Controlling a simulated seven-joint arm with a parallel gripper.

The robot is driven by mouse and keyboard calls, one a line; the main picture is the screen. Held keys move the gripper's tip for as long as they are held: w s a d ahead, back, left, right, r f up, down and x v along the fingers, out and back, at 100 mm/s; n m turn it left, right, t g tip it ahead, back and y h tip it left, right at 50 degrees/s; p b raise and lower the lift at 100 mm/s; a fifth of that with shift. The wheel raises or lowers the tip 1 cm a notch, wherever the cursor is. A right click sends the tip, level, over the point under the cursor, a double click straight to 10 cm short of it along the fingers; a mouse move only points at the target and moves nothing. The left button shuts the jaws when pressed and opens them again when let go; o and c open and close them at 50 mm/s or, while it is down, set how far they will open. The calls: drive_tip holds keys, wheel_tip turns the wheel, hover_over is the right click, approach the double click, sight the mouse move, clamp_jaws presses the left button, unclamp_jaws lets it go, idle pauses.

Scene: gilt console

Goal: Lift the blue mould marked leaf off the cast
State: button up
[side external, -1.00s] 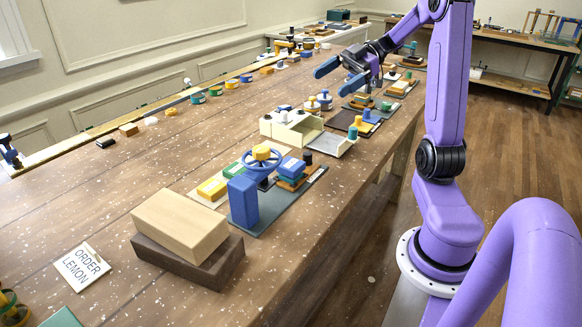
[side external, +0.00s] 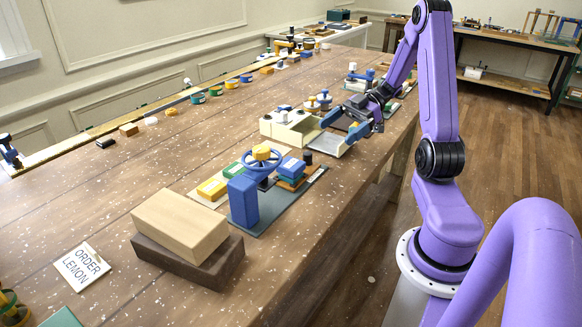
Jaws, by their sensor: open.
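I see nothing held between the fingers. A light blue block (side external: 292,167) sits on a green and brown stack at the front press station, well to the left of and nearer the camera than my gripper. No leaf mark is readable at this size, so I cannot tell which blue piece is the leaf mould. My gripper hides what stands directly behind it.
A blue press with a handwheel (side external: 262,160) and a blue post (side external: 243,200) stand near the table's front edge. Stacked wood blocks (side external: 180,225) and an ORDER LEMON card (side external: 82,266) lie at the left. The table's middle is mostly clear.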

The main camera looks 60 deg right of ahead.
sight(297, 161)
drive_tip(key=x, duration=1.4)
drive_tip(key=shift+w+a, duration=0.1)
drive_tip(key=shift+w, duration=0.2)
drive_tip(key=c, duration=1.4)
